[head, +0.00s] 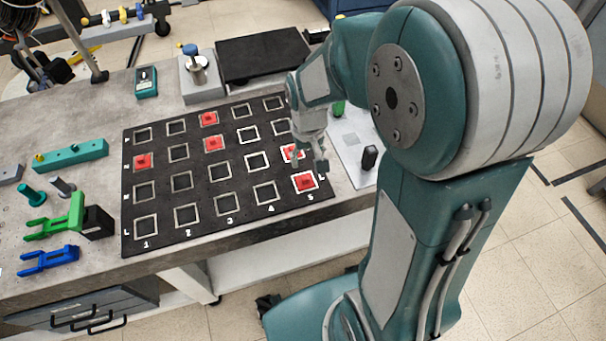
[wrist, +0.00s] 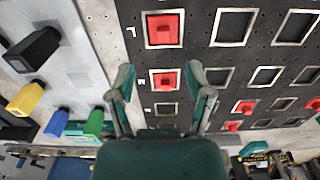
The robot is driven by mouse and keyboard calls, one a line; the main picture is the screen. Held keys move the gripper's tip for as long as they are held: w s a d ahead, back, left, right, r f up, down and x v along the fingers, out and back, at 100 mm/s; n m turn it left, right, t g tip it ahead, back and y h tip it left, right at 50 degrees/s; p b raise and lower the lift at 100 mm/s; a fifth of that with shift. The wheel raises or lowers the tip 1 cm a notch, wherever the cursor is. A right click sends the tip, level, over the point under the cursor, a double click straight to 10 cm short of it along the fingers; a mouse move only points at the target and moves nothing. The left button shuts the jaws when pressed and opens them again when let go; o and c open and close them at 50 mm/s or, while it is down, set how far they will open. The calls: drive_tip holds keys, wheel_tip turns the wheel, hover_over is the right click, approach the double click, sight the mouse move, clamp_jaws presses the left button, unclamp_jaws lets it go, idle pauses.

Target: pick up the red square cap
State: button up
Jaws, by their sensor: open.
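Several red square caps sit in square frames on a black board (head: 160,222). One cap (head: 305,182) is at row L, column 5; it shows near the top of the wrist view (wrist: 163,28). Another cap (head: 291,153) is just above it in column 5, partly hidden by my gripper in the head view. In the wrist view this cap (wrist: 165,80) appears between my fingertips. Other red caps are at column 3 (head: 209,118), (head: 214,143) and column 1 (head: 144,161). My gripper (head: 309,160) is open and empty above column 5; whether it touches the board is unclear.
A light plate with a black block (head: 370,157) stands right of the board; its black, yellow (wrist: 26,98), blue and green (wrist: 93,123) pieces show in the wrist view. Green (head: 62,219) and blue (head: 48,259) forked parts lie left. A dark flat platform (head: 262,56) is behind.

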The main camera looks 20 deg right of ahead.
sight(304, 177)
wheel_tip(304, 177, down, 4)
drive_tip(key=shift+r, duration=0.25)
drive_tip(key=shift+w+a+f, duration=0.1)
drive_tip(key=shift+w+f, duration=0.1)
drive_tip(key=shift+f, duration=1.15)
drive_tip(key=shift+w+a+f, duration=0.1)
drive_tip(key=shift+w+f, duration=0.1)
drive_tip(key=shift+f, duration=1.1)
clamp_jaws()
